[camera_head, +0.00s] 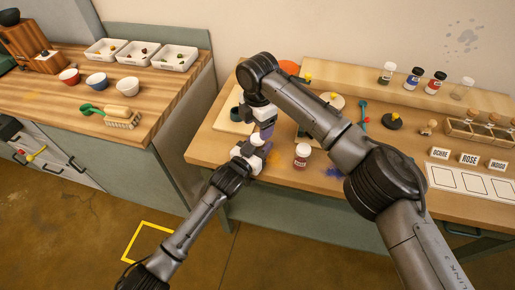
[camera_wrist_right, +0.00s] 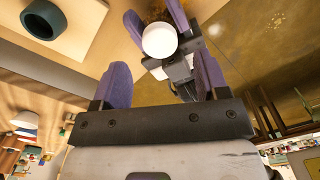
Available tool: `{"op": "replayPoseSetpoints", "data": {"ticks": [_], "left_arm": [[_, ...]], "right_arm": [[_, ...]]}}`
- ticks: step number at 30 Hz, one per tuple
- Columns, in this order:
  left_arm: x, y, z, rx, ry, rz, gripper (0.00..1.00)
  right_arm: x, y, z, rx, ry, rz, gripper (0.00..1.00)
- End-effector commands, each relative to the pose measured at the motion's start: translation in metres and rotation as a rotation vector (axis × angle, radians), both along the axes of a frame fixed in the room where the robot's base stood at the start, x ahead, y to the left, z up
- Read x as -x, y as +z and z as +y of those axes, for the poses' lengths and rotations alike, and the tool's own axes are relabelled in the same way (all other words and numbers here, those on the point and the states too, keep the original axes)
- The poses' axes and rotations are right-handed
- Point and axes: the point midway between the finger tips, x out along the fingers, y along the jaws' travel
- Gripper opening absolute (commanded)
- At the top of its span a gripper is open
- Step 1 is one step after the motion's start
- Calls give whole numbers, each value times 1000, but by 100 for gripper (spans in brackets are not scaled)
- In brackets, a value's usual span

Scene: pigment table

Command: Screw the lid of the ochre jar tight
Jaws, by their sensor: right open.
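The ochre jar shows from above in the right wrist view as a round white lid (camera_wrist_right: 160,41); its glass body is mostly hidden. My left gripper (camera_head: 258,150) has its purple fingers on both sides of the jar and is shut on it, low over the workbench. My right gripper (camera_head: 267,131) is above the jar, pointing down. In the right wrist view its purple fingers (camera_wrist_right: 160,82) are wide apart with nothing between them, and the lid lies beyond their tips. Whether the lid sits level or loose on the jar cannot be told.
Another white-lidded jar (camera_head: 303,156) with reddish-brown contents stands right of the grippers, near a blue stain (camera_head: 333,172). A teal ring-shaped thing (camera_wrist_right: 43,20) sits on a pale board. Name cards and a white sheet with outlined squares (camera_head: 470,184) lie at the right.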

Motion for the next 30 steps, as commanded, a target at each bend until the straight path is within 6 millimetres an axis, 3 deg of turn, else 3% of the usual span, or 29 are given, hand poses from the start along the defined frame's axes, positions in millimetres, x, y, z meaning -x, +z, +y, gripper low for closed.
{"op": "replayPoseSetpoints", "data": {"ticks": [8, 18, 30], "left_arm": [[0, 0, 0, 0, 0, 0, 0], [0, 0, 0, 0, 0, 0, 0], [0, 0, 0, 0, 0, 0, 0]], "right_arm": [[0, 2, 0, -1, 9, -1, 63], [0, 32, 1, -1, 246, -1, 63], [0, 34, 1, -1, 275, 1, 63]]}}
